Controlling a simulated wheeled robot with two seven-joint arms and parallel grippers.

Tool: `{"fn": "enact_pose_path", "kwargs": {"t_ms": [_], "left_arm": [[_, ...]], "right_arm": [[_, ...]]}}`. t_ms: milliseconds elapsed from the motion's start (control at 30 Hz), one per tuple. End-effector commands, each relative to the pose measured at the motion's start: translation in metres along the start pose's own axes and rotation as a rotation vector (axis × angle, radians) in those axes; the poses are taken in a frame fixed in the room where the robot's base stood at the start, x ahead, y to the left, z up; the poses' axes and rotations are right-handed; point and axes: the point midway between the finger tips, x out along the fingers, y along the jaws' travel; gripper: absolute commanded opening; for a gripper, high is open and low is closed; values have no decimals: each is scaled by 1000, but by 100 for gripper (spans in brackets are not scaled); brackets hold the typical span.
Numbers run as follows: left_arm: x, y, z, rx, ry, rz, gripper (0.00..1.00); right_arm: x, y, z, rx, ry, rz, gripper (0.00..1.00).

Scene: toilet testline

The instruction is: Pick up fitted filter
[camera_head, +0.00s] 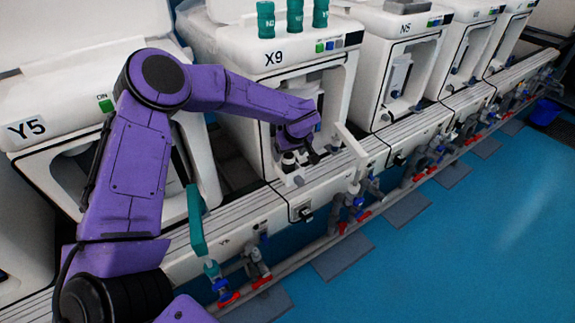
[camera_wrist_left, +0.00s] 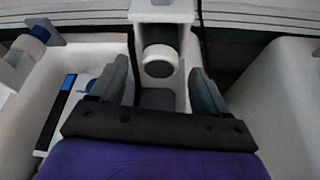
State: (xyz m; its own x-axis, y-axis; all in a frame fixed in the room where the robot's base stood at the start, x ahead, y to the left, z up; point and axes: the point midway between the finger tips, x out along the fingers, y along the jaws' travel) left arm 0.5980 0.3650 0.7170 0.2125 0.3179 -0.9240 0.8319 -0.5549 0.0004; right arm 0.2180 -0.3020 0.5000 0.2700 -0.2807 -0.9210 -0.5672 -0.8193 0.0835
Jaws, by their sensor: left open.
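My purple left arm reaches across to the machine marked X9 (camera_head: 283,57), and my left gripper (camera_head: 300,158) is at its front opening. In the left wrist view the two grey fingers of my left gripper (camera_wrist_left: 159,72) are apart. Between them is a dark cylinder with a round white end (camera_wrist_left: 158,62), seated in a white holder (camera_wrist_left: 160,12); it looks like the fitted filter. A gap shows on both sides of it, and I cannot tell its depth from the fingertips. In the head view the gripper and arm largely hide this spot. My right gripper is not in view.
Machine Y5 (camera_head: 45,110) stands left and N5 (camera_head: 402,40) right of X9. Teal cylinders (camera_head: 294,18) stand on top of X9. A teal lever (camera_head: 196,222) and pipes with red and blue valves (camera_head: 355,200) run along the front.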

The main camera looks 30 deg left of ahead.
Motion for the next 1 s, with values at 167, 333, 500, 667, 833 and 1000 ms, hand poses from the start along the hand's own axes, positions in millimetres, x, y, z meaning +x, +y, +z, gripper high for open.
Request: {"fn": "enact_pose_path", "kwargs": {"t_ms": [167,333,500,667,833,1000], "left_arm": [[32,1,3,-2,1,-1,76],[37,1,2,-1,1,1,76],[36,1,2,0,1,1,56],[36,2,2,0,1,1,15],[36,2,2,0,1,1,15],[24,2,-3,-1,3,3,14]], "right_arm": [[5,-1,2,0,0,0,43],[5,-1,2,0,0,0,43],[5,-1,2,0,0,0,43],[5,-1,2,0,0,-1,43],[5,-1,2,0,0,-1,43],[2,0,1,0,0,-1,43]]}}
